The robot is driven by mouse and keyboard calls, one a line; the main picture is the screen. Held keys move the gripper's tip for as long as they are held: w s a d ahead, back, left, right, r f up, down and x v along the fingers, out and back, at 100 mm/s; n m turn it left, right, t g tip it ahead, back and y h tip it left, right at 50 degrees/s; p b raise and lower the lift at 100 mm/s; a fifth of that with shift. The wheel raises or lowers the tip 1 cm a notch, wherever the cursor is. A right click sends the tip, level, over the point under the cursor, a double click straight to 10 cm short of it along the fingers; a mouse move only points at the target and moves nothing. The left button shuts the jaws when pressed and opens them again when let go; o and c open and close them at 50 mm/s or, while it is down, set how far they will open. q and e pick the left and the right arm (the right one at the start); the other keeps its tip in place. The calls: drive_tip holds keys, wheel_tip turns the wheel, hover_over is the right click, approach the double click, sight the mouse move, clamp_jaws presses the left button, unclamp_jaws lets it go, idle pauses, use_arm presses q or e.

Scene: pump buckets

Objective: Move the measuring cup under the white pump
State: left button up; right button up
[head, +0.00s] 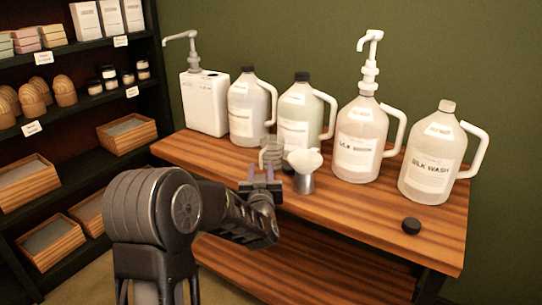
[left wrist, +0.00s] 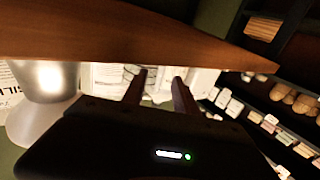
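A clear measuring cup (head: 271,152) with a handle stands on the wooden table, in front of the gap between two jugs. My left gripper (head: 261,178) is just in front of it. In the left wrist view, the fingers (left wrist: 160,92) are apart, with pale, blurred shapes beyond them; I cannot tell whether they touch the cup. A square white container (head: 205,104) at the table's left end carries a pale pump (head: 191,48). Another white pump (head: 369,62) tops a clear jug (head: 361,145) right of centre. My right gripper is not in view.
A metal cup (head: 304,184) with a white funnel (head: 304,160) stands close to the right of my gripper, also in the left wrist view (left wrist: 46,78). Capped jugs (head: 247,108), (head: 299,112), (head: 431,160) line the back. A black cap (head: 411,226) lies front right. Shelves (head: 75,125) stand left.

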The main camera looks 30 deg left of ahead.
sight(269, 155)
use_arm(q)
drive_tip(key=x, duration=0.2)
drive_tip(key=shift+w+a, duration=0.15)
drive_tip(key=shift+w, duration=0.1)
drive_tip(key=shift+c, duration=0.2)
clamp_jaws()
idle(0.4)
idle(1.0)
